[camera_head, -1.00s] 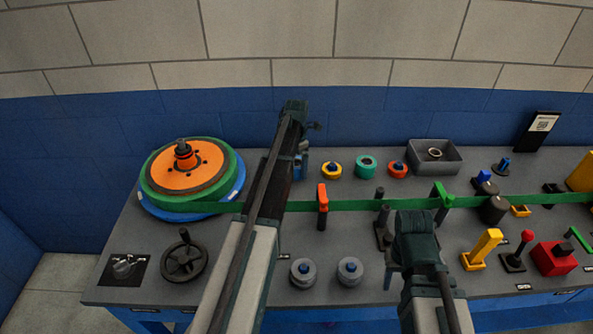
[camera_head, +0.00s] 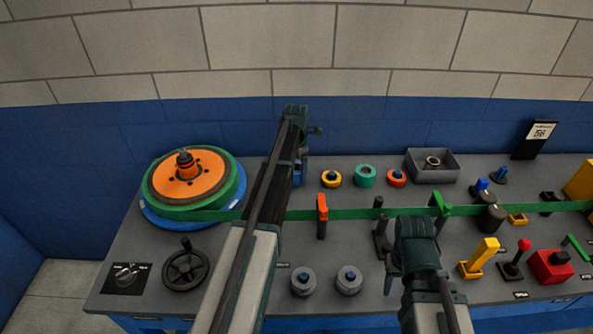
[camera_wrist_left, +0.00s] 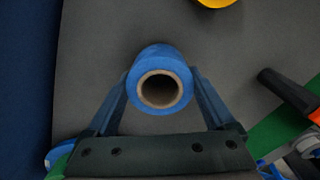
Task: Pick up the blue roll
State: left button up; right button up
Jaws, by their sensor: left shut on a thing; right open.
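The blue roll (camera_wrist_left: 162,75) is an upright blue cylinder with a pale cardboard core, seen from above in the left wrist view. My left gripper (camera_wrist_left: 161,92) is shut on it, one finger on each side. In the head view my left arm hides most of the roll, and a small blue part (camera_head: 298,174) shows beside my left gripper (camera_head: 297,160). Whether the roll touches the table cannot be told. My right gripper (camera_head: 398,275) is open and empty near the front of the table, pointing down, partly hidden by its own arm.
A green strip (camera_head: 350,213) crosses the table from the orange-topped reel (camera_head: 187,175). An orange-topped post (camera_head: 322,208) stands close by.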

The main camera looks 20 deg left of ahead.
pick_arm(q)
notch_tip(320, 180, up, 8)
jog(key=p, duration=0.7)
jog(key=shift+r, duration=0.15)
jog(key=shift+w+d, duration=0.1)
dwell(1.0)
